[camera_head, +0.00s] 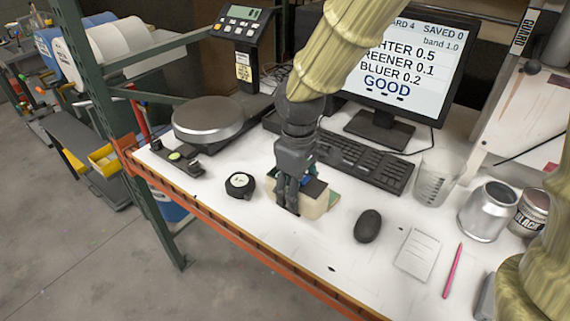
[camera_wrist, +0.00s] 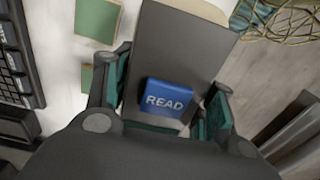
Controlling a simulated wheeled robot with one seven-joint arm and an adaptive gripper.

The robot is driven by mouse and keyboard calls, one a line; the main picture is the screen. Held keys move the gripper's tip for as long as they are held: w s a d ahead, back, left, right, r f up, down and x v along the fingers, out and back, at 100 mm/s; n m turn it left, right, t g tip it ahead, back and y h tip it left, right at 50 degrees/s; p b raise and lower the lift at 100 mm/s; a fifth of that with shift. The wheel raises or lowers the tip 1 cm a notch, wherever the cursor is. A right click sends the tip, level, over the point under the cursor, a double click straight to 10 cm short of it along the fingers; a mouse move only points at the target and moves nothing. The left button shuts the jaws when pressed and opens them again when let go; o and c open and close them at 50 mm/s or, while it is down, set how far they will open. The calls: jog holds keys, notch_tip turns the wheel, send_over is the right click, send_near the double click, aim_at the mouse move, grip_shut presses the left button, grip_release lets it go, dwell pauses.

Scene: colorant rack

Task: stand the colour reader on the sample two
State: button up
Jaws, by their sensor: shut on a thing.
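The colour reader (camera_head: 313,203) is a cream and dark box on the white bench in the head view. My gripper (camera_head: 291,190) is shut on it from above, with fingers on either side. In the wrist view the reader (camera_wrist: 176,50) lies between the fingers (camera_wrist: 165,105), its blue READ button (camera_wrist: 166,98) facing the camera. A green sample patch (camera_head: 334,199) peeks out at the reader's right side. The wrist view shows one green square (camera_wrist: 97,20) clear of the reader and another (camera_wrist: 87,78) partly hidden by a finger. I cannot tell which is sample two, or whether the reader touches the bench.
A keyboard (camera_head: 368,164) and monitor (camera_head: 410,60) reading GOOD stand behind. A black mouse (camera_head: 367,226) is at the right, a round tape measure (camera_head: 240,185) at the left. A scale (camera_head: 208,118), clear beaker (camera_head: 437,176) and metal can (camera_head: 487,211) stand farther out.

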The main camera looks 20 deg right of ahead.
jog(key=w+p, duration=0.1)
jog(key=w, duration=0.3)
jog(key=w+d+f+p, duration=0.1)
jog(key=w, duration=0.4)
jog(key=w+d+p, duration=0.1)
jog(key=w, duration=0.3)
jog(key=shift+w+f, duration=0.2)
jog(key=shift+w, duration=0.2)
jog(key=shift+f+p, duration=0.7)
jog(key=shift+f, duration=1.05)
jog(key=shift+f, duration=0.15)
jog(key=o, duration=1.7)
notch_tip(320, 180, up, 12)
jog(key=shift+r+b, duration=0.15)
jog(key=shift+b, duration=0.85)
